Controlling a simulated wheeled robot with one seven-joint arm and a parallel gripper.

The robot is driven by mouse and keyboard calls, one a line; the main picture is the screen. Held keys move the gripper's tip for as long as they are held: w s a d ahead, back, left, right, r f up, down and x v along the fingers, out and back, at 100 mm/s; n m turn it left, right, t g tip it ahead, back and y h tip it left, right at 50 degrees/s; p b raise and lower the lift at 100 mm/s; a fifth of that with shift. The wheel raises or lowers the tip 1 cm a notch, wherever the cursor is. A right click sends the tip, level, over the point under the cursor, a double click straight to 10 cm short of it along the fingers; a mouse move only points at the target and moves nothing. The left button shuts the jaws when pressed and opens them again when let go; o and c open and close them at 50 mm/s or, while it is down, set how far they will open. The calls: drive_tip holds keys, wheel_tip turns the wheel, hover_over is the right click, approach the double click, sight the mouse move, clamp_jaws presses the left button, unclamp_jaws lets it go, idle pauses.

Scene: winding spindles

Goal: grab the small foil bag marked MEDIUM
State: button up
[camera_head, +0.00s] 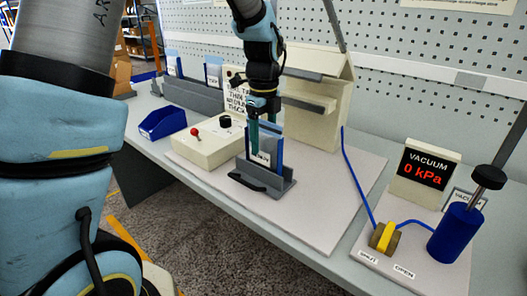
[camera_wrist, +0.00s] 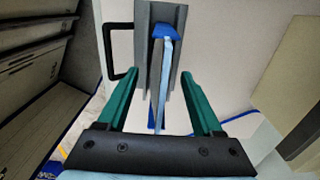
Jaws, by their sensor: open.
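A thin bag (camera_head: 262,158) with a white label and blue edges stands upright in a small grey holder (camera_head: 244,181) on the pale board. Its label is too small to read, so I cannot tell whether it says MEDIUM. My gripper (camera_head: 260,143) points down over this holder, its green fingers around the upper part of the bag. In the wrist view the fingers (camera_wrist: 160,74) are apart, one on each side of the thin light-blue bag (camera_wrist: 167,60), with gaps showing. The grey holder (camera_wrist: 143,30) lies beyond the fingertips.
A long grey rack (camera_head: 192,97) with more labelled bags (camera_head: 213,74) stands at the back left. A blue bin (camera_head: 162,122) and a beige box with a red knob (camera_head: 207,143) are left. A beige housing (camera_head: 318,115) stands close behind. The vacuum display (camera_head: 424,168) and blue cylinder (camera_head: 455,233) are right.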

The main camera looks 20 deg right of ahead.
drive_tip(key=shift+c, duration=0.4)
clamp_jaws()
